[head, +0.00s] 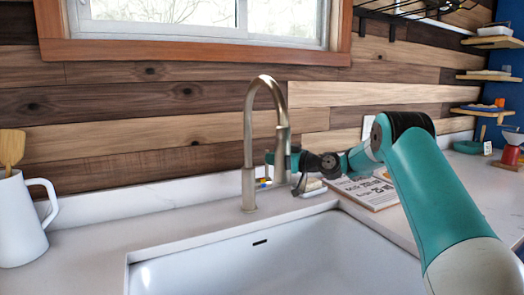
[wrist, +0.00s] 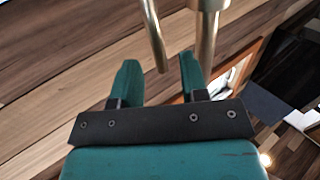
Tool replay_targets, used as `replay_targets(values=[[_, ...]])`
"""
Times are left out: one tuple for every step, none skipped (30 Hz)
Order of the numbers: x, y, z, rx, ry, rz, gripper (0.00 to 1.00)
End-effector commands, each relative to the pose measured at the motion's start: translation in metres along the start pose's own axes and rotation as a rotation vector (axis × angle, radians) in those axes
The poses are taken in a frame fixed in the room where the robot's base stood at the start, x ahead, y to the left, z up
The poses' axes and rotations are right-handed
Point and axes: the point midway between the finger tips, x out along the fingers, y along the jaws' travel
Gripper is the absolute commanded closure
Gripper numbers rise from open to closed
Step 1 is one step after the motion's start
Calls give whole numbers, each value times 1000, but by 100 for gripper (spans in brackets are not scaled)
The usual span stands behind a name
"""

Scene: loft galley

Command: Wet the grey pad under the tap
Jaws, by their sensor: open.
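The metal tap (head: 249,180) rises behind the sink (head: 250,275), its curved spout bending to the right. My gripper (head: 278,158) is beside the tap, just below the spout's end. In the wrist view, my gripper (wrist: 158,68) is open. The spout (wrist: 153,35) shows in line with the gap between its fingers, and the tap's post (wrist: 207,45) shows by the right finger. I cannot tell whether they touch. No water is seen running. I cannot pick out the grey pad; a small pale block (head: 313,185) and a dark grey piece lie behind the sink, partly unclear.
A white jug (head: 22,222) with a wooden utensil stands at the left. A printed book or paper (head: 368,190) lies on the counter right of the sink, partly behind my arm. Small coloured items (head: 263,183) sit behind the tap. Shelves and a red-and-white item are far right.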

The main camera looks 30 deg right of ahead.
Motion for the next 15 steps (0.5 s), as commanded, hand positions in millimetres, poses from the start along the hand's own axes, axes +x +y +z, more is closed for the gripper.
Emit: replay_targets(values=[[11,-1,-3,-1,0,-3,60],[17,-1,-2,-1,0,-3,60],[24,-1,-2,1,0,-4,60],[28,-1,-2,0,0,-3,60],[32,0,-2,-1,-1,-2,60],[37,-1,-1,0,0,-3,60],[40,0,-1,1,-1,-3,60],[42,0,-1,0,-1,-2,60],[45,0,-1,-1,-1,-1,60],[47,0,0,0,-1,-1,60],[48,0,0,1,-1,-1,60],[49,0,0,1,-1,-1,60],[50,0,0,1,0,-1,60],[50,0,0,1,0,-1,60],[51,0,0,1,0,0,60]])
